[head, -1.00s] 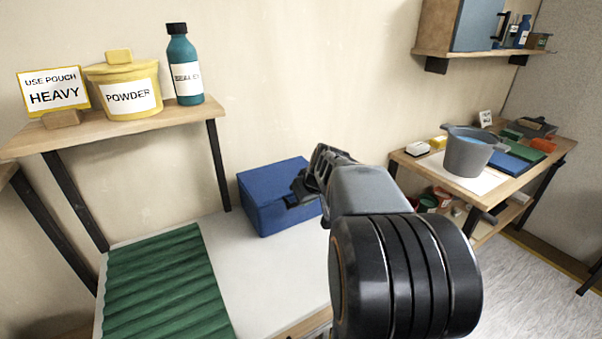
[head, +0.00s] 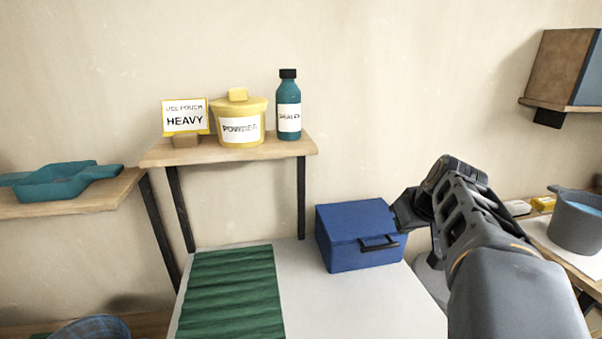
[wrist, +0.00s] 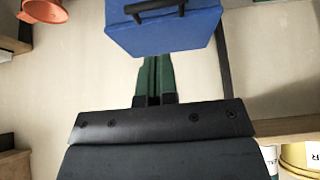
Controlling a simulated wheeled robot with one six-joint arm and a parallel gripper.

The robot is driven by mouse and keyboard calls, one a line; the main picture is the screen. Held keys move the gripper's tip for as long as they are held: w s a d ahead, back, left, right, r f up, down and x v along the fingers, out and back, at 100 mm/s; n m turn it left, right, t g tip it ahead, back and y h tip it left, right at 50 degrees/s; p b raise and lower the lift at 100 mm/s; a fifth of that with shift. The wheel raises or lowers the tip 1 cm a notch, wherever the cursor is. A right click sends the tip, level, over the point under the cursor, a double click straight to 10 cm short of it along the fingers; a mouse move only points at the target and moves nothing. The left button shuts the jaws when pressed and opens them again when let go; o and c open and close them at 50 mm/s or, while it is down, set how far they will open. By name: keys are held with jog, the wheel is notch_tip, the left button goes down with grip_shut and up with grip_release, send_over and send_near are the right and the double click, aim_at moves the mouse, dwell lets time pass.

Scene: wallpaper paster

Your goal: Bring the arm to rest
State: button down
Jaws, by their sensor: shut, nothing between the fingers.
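My gripper (wrist: 154,98) shows at the bottom middle of the wrist view, with its two green-lined fingers together and nothing between them. In the head view my arm reaches in from the lower right. The gripper end is near the right side of the blue box (head: 350,232), and its fingertips cannot be made out there. The blue box is closed, with a dark handle on its front. It also shows at the top of the wrist view (wrist: 165,32), beyond the fingers.
The box stands on a white table (head: 340,300) beside a green ribbed mat (head: 232,295). A shelf (head: 225,150) above holds a yellow powder pot (head: 238,120), a teal bottle (head: 288,100) and a sign (head: 185,118). A teal tray (head: 65,182) is left; a grey bucket (head: 578,222) right.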

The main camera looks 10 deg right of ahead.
jog(key=s+a+g+p, duration=0.1)
jog(key=s+a+p, duration=0.3)
jog(key=a+p, duration=0.2)
jog(key=s+a+g+p, duration=0.1)
jog(key=s+a+p, duration=0.3)
jog(key=a, duration=0.7)
jog(key=f+p, duration=0.1)
jog(key=p, duration=0.1)
jog(key=shift+s+a+n+g+p, duration=0.2)
jog(key=shift+a+n+g+p, duration=0.1)
jog(key=shift+g+p, duration=0.1)
